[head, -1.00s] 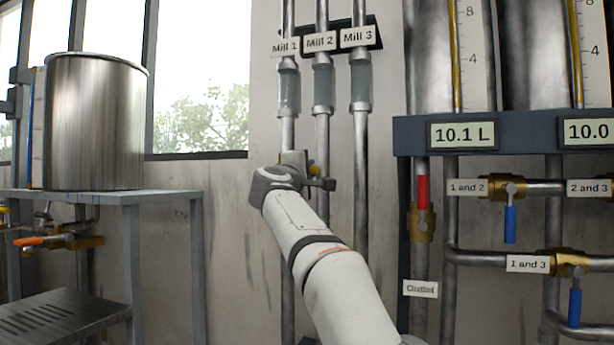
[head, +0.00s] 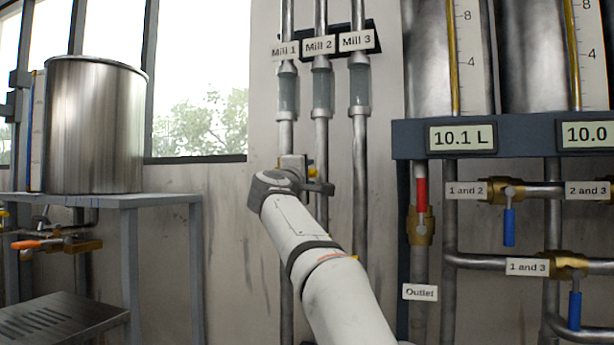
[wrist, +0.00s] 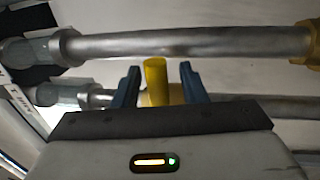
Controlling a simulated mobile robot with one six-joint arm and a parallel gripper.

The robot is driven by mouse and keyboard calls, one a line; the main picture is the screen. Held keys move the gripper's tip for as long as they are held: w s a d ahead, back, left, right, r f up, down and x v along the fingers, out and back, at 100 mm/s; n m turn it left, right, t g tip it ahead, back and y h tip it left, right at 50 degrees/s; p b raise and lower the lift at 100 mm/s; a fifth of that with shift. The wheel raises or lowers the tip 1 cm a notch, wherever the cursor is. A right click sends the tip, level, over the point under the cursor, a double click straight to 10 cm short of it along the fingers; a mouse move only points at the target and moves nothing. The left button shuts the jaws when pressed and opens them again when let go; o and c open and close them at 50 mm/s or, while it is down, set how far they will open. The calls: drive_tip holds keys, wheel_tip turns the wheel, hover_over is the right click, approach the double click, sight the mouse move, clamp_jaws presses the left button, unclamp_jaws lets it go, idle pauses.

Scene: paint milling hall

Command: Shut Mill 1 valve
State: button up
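The Mill 1 label (head: 284,50) hangs on the leftmost of three upright pipes; the Mill 1 pipe (head: 286,136) runs down behind my arm. My gripper (head: 318,181) is at the pipes below the sight glasses. A small yellow handle (head: 312,171) shows beside it. In the wrist view, my gripper (wrist: 158,70) is open, with one finger on each side of a yellow handle (wrist: 155,76). I see a gap at each side of the handle. The valve body is mostly hidden, and I cannot tell for certain which pipe this handle belongs to.
Mill 2 (head: 319,45) and Mill 3 (head: 356,41) labels mark neighbouring pipes close by. At right are tanks with a red-handled outlet valve (head: 421,196) and blue-handled valves (head: 509,226). A steel drum (head: 95,125) stands on a bench at left.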

drive_tip(key=b+v, duration=0.2)
drive_tip(key=v, duration=0.5)
drive_tip(key=shift+s, duration=0.4)
drive_tip(key=shift+a+f, duration=0.1)
wheel_tip(320, 180, up, 7)
drive_tip(key=s+d+n+t+y+p, duration=0.15)
drive_tip(key=n+y+p, duration=0.75)
drive_tip(key=n, duration=1)
drive_tip(key=s+d+f+m+g+p, duration=0.5)
drive_tip(key=s+m+p, duration=0.4)
drive_tip(key=s+m, duration=0.2)
drive_tip(key=s+d+f+m+g+h+p, duration=0.1)
drive_tip(key=s+d+f+m+g+p, duration=0.4)
drive_tip(key=s+f+m, duration=0.5)
drive_tip(key=s+d+f+m+g+h+p, duration=0.1)
drive_tip(key=s+d+f+m+g+p, duration=0.4)
drive_tip(key=s+m+p, duration=0.6)
drive_tip(key=s+f+g+p, duration=0.1)
drive_tip(key=s+f+g, duration=0.1)
drive_tip(key=s+g, duration=0.1)
drive_tip(key=shift+s+d+f+m+p, duration=0.2)
drive_tip(key=shift+d+f+m+p, duration=0.1)
drive_tip(key=shift+f+m, duration=0.1)
